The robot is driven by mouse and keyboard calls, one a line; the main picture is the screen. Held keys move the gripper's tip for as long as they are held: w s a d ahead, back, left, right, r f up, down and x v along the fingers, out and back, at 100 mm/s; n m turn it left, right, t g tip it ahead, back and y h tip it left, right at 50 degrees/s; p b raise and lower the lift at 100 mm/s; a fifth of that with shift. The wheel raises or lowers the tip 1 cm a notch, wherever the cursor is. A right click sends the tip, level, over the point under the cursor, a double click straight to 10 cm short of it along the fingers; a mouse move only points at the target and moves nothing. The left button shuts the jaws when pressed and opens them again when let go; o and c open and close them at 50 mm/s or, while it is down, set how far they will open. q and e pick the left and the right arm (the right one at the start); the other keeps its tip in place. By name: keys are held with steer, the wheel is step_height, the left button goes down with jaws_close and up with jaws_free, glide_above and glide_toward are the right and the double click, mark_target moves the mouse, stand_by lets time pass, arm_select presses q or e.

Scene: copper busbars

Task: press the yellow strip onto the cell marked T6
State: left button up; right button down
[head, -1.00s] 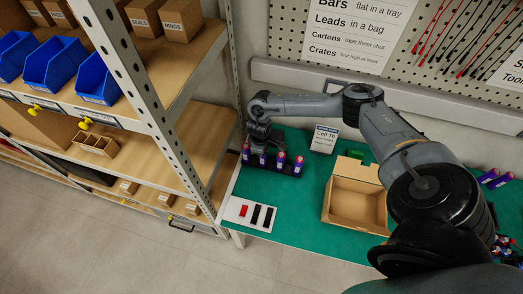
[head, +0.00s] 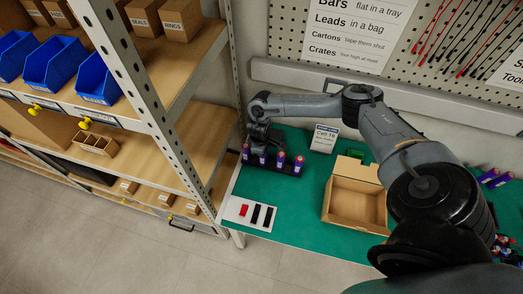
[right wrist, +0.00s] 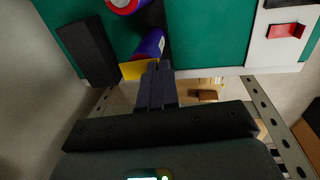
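In the head view, purple cells (head: 280,159) stand in a row in a black rack (head: 287,171) at the left of the green bench. A sign (head: 324,139) behind them reads Cell T6. My right gripper (head: 259,147) is low over the rack's left part. In the right wrist view, its dark fingers (right wrist: 158,67) are close together with the yellow strip (right wrist: 135,70) at their tips. The strip sticks out to the left, against or very near the end of a purple cell (right wrist: 150,43). Whether it touches is unclear. Cell markings are unreadable. My left gripper is out of view.
A white plate (head: 232,210) with one red and two black pieces lies at the bench's front left. An open cardboard box (head: 354,198) stands right of the rack. A metal shelf (head: 175,120) rises close on the left. Green bench between them is clear.

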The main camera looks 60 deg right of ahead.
steer(key=shift+f+p, duration=0.1)
steer(key=shift+p, duration=0.2)
stand_by(0.9)
steer(key=c, duration=1.3)
jaws_free()
steer(key=shift+s+a+r+p, duration=0.1)
steer(key=shift+a+r+p, duration=0.15)
steer(key=shift+r, duration=1.55)
steer(key=shift+s+a+r+p, duration=0.1)
steer(key=shift+a+r+p, duration=0.15)
steer(key=shift+r, duration=1.5)
steer(key=shift+a+r+p, duration=0.2)
steer(key=shift+a+r, duration=0.05)
steer(key=shift+r, duration=1.55)
